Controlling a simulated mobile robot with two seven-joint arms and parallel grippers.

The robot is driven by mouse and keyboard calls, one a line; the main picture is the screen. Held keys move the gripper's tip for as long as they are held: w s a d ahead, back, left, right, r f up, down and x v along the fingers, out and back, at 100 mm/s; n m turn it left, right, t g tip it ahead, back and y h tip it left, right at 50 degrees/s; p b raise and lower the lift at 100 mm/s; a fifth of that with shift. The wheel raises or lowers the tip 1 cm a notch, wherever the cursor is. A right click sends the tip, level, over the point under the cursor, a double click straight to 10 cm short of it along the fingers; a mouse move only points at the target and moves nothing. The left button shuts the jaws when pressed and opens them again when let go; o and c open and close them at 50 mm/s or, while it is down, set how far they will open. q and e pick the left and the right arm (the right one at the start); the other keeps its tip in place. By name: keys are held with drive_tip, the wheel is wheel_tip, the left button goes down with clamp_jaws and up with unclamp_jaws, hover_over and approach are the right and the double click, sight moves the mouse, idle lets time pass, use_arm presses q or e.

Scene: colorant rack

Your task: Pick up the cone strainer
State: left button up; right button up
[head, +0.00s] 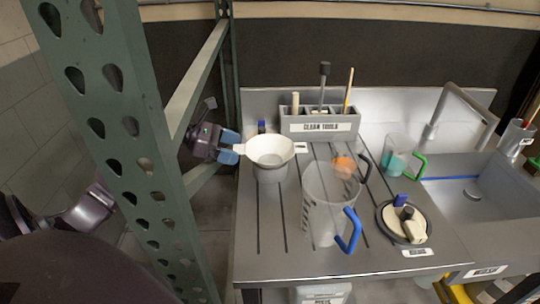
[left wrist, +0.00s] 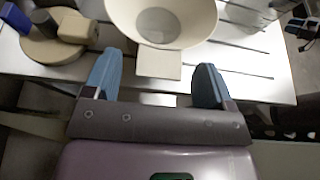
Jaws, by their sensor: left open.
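The cone strainer (head: 270,150) is a white, wide-rimmed cone standing upright over the left part of the grey worktop, with a flat tab on each side. What supports its lower end is unclear. My left gripper (head: 229,147) is at its left side, blue fingers open around the left tab. In the left wrist view the strainer's bowl (left wrist: 160,18) is at the top, and its tab (left wrist: 158,63) lies between the two open fingers (left wrist: 160,75), with gaps on both sides. My right gripper is not seen.
A green metal post (head: 130,130) stands close by my left arm. A clear pitcher (head: 325,205) with a blue handle stands right of the strainer. The tool holder (head: 320,127) is behind. A round lid-like item (head: 403,222), a green-handled jug (head: 397,155) and the sink (head: 475,185) lie farther right.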

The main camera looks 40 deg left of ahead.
use_arm(q)
drive_tip(key=shift+w+d+f, duration=0.1)
drive_tip(key=shift+w+d, duration=0.05)
drive_tip(key=shift+d, duration=0.05)
drive_tip(key=shift+c, duration=0.3)
drive_tip(key=c, duration=0.9)
